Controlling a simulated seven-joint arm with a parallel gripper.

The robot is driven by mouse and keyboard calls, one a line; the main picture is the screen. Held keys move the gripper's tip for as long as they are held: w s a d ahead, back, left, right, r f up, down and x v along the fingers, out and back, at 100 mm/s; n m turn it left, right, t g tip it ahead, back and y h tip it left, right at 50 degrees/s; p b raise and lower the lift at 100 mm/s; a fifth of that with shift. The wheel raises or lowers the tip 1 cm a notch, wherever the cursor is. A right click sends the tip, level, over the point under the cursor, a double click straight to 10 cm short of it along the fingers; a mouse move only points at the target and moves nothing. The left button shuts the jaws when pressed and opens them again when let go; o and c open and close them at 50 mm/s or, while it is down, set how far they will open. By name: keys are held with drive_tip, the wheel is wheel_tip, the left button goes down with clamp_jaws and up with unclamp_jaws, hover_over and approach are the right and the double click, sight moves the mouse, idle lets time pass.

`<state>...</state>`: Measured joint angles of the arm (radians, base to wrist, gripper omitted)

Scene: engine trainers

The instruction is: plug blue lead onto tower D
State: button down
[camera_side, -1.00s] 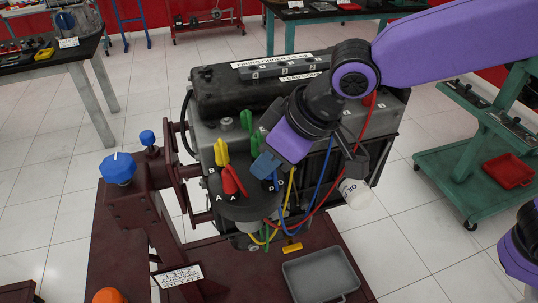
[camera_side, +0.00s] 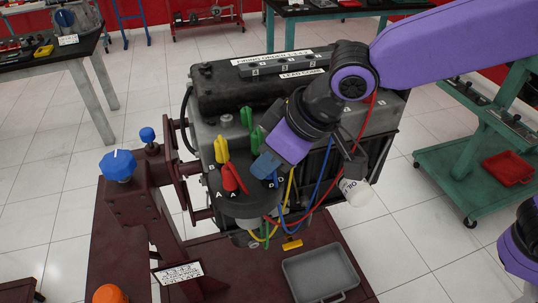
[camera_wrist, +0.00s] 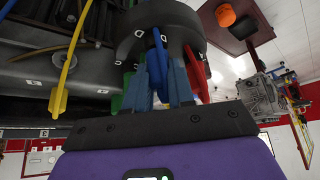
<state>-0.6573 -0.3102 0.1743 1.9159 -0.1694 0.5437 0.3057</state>
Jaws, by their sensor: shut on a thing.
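The dark round cap (camera_side: 240,208) with lettered towers sits at the front of the engine. Tower D is at the cap's right, by the D label (camera_side: 281,182), and is largely hidden by my gripper. My gripper (camera_side: 265,166) is at that side of the cap, its fingers tilted down. In the wrist view my gripper (camera_wrist: 163,75) is shut on the blue lead (camera_wrist: 158,48), whose boot shows between the fingers against the cap (camera_wrist: 128,38). I cannot tell whether the boot is seated on the tower.
Green boots (camera_side: 247,120) stand behind. Loose lead wires hang below the cap. A grey tray (camera_side: 320,273) lies on the stand base; a white oil filter (camera_side: 355,191) is at right.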

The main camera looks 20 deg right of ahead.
drive_tip(key=shift+f, duration=0.1)
drive_tip(key=c, duration=0.9)
unclamp_jaws()
drive_tip(key=v, duration=1.7)
drive_tip(key=s+d+f+n+g+h, duration=0.2)
drive_tip(key=s+d+f, duration=0.1)
drive_tip(key=d+f, duration=1)
drive_tip(key=s+d+f, duration=0.2)
drive_tip(key=s+d, duration=0.1)
drive_tip(key=d, duration=0.2)
drive_tip(key=s+d+f+n+g+h, duration=0.1)
drive_tip(key=s+d+f, duration=0.1)
drive_tip(key=s+d, duration=0.2)
drive_tip(key=s+d+f+g, duration=0.1)
drive_tip(key=s+d+f, duration=0.1)
drive_tip(key=d, duration=0.6)
drive_tip(key=shift+s+d+f+n+h, duration=0.1)
drive_tip(key=shift+s+d+n+h, duration=0.1)
drive_tip(key=shift+s, duration=0.2)
drive_tip(key=shift+s+d+f+n+h, duration=0.1)
drive_tip(key=shift+s+f+h, duration=0.1)
drive_tip(key=shift+s, duration=0.2)
drive_tip(key=shift+r, duration=0.1)
